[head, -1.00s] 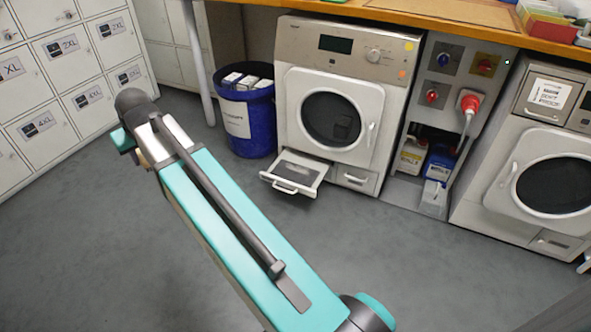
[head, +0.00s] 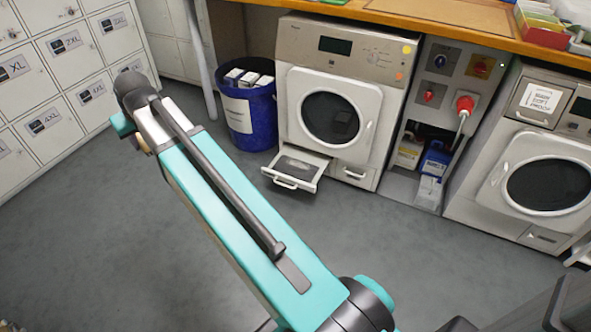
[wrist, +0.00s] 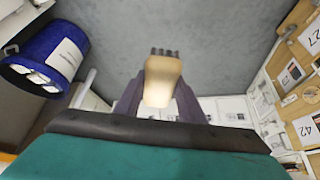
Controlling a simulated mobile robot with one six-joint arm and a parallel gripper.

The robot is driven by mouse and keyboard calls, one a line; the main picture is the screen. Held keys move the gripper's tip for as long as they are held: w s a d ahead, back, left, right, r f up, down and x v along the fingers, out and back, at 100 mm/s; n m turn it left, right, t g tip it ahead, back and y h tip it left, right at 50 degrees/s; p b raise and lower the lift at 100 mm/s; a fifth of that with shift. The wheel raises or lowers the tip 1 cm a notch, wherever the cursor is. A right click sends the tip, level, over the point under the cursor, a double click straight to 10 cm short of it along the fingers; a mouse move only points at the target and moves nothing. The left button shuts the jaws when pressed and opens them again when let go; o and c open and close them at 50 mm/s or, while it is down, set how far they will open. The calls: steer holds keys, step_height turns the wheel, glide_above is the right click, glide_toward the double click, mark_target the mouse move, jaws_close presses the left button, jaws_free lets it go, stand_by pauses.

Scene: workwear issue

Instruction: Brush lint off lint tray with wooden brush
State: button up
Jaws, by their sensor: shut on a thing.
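In the wrist view my gripper (wrist: 160,103) is shut on the wooden brush (wrist: 162,78), a pale wooden block with dark bristles at its far end. The brush is held in the air above grey floor. In the head view the lint tray (head: 296,167) is a pulled-out drawer with a white front and handle, low on the left dryer, with a grey patch inside that may be lint.
A blue bin (head: 249,118) with boxes in it stands left of the left dryer (head: 296,82). A second dryer (head: 545,185) is at the right, with a socket panel (head: 441,92) and bottles between. Lockers (head: 85,58) line the left. The floor (head: 200,250) is clear.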

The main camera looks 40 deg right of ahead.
stand_by(0.3)
steer(key=s+r, duration=0.8)
steer(key=shift+w+a, duration=0.1)
stand_by(0.4)
